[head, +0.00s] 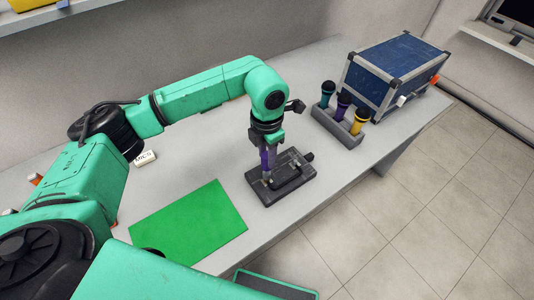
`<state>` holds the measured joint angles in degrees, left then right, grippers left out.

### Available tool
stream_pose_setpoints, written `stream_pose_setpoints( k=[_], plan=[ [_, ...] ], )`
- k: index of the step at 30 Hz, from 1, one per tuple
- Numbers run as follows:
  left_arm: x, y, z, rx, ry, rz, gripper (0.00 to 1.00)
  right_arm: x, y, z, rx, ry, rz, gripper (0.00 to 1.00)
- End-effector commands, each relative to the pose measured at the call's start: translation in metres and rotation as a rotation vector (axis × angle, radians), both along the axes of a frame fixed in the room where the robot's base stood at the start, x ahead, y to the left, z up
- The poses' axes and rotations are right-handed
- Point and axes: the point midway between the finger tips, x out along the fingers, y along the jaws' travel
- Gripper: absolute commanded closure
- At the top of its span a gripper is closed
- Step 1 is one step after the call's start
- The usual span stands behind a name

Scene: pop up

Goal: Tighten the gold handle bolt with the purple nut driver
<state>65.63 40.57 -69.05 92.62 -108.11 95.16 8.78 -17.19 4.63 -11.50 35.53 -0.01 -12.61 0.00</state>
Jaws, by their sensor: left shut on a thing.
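My left gripper (268,146) is shut on an upright purple tool (265,160), seemingly the purple nut driver, above the left part of a dark fixture (294,188). The tool's lower end is at the fixture's top; I cannot tell whether it touches a bolt. The gold handle bolt cannot be made out. The fixture is a dark plate with a block and a black knob (308,156) at its far right. A grey rack (340,130) to the right holds a teal, a purple and a yellow-handled driver. My right gripper is not in view.
A green mat (189,225) lies left of the fixture. A blue case (391,67) with metal edges stands behind the rack. A small white labelled block (145,158) lies at the left. The table's front edge runs close to the fixture.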

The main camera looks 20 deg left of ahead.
Motion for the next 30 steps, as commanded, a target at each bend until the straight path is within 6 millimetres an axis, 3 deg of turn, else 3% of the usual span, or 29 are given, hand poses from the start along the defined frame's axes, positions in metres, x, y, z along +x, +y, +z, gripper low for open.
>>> stream_pose_setpoints(
  k=[20, 30],
  plan=[
    [0.000, 0.000, -0.022, 0.000, 0.000, 0.000, 1.00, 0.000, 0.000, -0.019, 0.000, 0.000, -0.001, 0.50],
    [0.000, 0.000, -0.024, -0.001, -0.001, 0.000, 1.00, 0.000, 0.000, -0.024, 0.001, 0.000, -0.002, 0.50]
  ],
)
